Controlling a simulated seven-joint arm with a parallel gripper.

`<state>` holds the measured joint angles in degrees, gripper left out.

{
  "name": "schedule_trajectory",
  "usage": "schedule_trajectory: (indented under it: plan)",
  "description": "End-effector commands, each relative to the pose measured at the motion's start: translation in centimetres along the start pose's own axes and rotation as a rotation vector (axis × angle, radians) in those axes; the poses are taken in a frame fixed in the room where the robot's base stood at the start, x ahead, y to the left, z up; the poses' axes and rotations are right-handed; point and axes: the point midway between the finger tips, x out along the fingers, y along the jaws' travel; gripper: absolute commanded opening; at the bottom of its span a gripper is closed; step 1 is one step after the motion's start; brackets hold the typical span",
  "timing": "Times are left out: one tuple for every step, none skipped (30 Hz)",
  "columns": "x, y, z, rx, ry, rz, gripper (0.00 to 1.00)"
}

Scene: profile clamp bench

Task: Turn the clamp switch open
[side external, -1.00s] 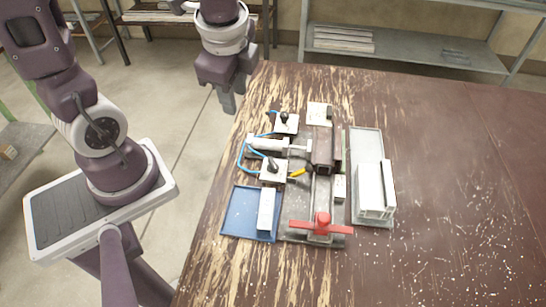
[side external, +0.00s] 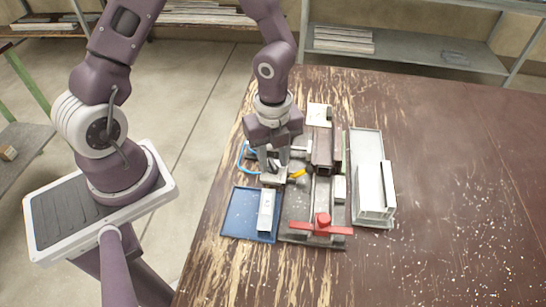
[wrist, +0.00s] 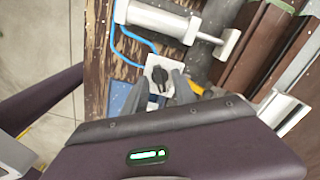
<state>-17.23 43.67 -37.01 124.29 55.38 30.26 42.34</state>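A switch, a pale square plate (side external: 272,179) with a black knob, sits at the left of the clamp bench, by the blue tray. In the wrist view its black knob (wrist: 157,75) shows clearly on the plate. My gripper (side external: 273,164) is pointing down over this switch. Its fingers are apart, one on each side of the knob, with nothing seen gripped; in the wrist view the fingertips (wrist: 160,92) flank the knob's near side. Whether they touch it I cannot tell. The grey clamp cylinder (wrist: 158,18) with its rod lies beyond the switch. The second switch is hidden behind my gripper.
A red handle (side external: 322,226) stands at the bench's front. A blue tray (side external: 236,213) holding a pale block (side external: 266,209) is at the left. A grey tray (side external: 366,146) with a pale profile (side external: 374,190) is at the right. Blue hoses (wrist: 121,45) run close by.

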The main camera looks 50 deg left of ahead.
Motion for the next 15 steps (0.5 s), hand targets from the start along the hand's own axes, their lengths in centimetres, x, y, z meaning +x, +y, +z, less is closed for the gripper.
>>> schedule_trajectory:
  plan:
    - [-0.02,0.01,0.01,0.000,0.000,0.000,0.33]
    - [-0.02,0.01,0.01,0.000,0.000,0.000,0.33]
    - [-0.03,0.01,0.01,0.000,0.000,0.000,0.29]
    - [-0.03,0.01,0.01,0.000,0.000,0.000,0.23]
    - [-0.03,0.01,0.01,0.000,-0.001,0.000,0.17]
    - [-0.04,0.02,0.02,-0.001,-0.001,0.000,0.09]
    - [-0.04,0.02,0.02,0.000,-0.001,0.000,0.03]
    - [-0.04,0.01,0.02,-0.001,-0.001,0.000,0.00]
    - [-0.05,0.01,0.02,-0.001,-0.001,0.000,0.00]
    - [-0.05,0.01,0.02,-0.001,-0.001,0.000,0.00]
    - [-0.05,0.01,0.02,-0.001,-0.001,0.000,0.00]
    - [-0.05,0.01,0.02,-0.001,-0.001,0.000,0.00]
    - [-0.06,0.01,0.02,-0.001,-0.001,0.000,0.00]
    - [-0.06,0.01,0.02,-0.001,-0.001,0.000,0.00]
    - [-0.06,0.01,0.02,-0.003,-0.001,0.000,0.00]
